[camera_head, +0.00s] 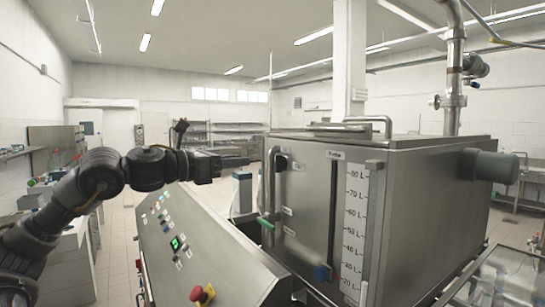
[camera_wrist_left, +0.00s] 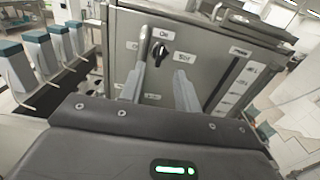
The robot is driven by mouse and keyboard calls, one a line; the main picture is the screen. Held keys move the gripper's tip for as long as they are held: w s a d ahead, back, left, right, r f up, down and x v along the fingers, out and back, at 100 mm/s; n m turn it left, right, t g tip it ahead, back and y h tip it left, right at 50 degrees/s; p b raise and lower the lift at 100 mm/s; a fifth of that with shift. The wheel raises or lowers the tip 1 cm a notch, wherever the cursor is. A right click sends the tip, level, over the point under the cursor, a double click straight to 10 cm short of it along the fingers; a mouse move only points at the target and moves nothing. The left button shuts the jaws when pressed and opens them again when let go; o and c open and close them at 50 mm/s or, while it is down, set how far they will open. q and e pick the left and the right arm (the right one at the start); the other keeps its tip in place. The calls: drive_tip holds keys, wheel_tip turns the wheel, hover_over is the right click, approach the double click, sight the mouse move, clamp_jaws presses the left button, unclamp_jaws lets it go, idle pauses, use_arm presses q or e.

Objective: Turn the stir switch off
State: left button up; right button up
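The stir switch is a small black rotary knob (camera_wrist_left: 158,50) on the front face of the steel tank (camera_wrist_left: 200,40). In the left wrist view white labels sit around it, one reading like "On" just above and one like "Stir" at its right. The exact way the knob points is hard to tell. In the head view the dark knob (camera_head: 281,162) is near the upper left of the tank front. My left gripper (camera_head: 246,161) is just left of it. In the wrist view its two fingers (camera_wrist_left: 160,72) are apart and empty, with the knob seen between and beyond their tips.
A sloped control panel (camera_head: 190,240) with a red emergency button (camera_head: 203,295) stands below my left arm. A green-handled pipe (camera_head: 266,205) and a blue knob (camera_head: 321,272) stick out from the tank front. Several blue-capped containers (camera_wrist_left: 50,50) stand at left in the wrist view.

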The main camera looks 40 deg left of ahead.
sight(275, 157)
use_arm(q)
drive_tip(key=p+x, duration=0.5)
drive_tip(key=x, duration=0.4)
drive_tip(key=shift+w+d+r+p, duration=0.15)
drive_tip(key=shift+w+d+p, duration=0.1)
drive_tip(key=shift+p, duration=0.1)
drive_tip(key=shift+w+d, duration=0.1)
drive_tip(key=shift+w, duration=0.35)
drive_tip(key=shift+w+d, duration=0.1)
drive_tip(key=shift+w, duration=0.1)
drive_tip(key=shift+c, duration=0.2)
drive_tip(key=shift+s, duration=0.1)
clamp_jaws()
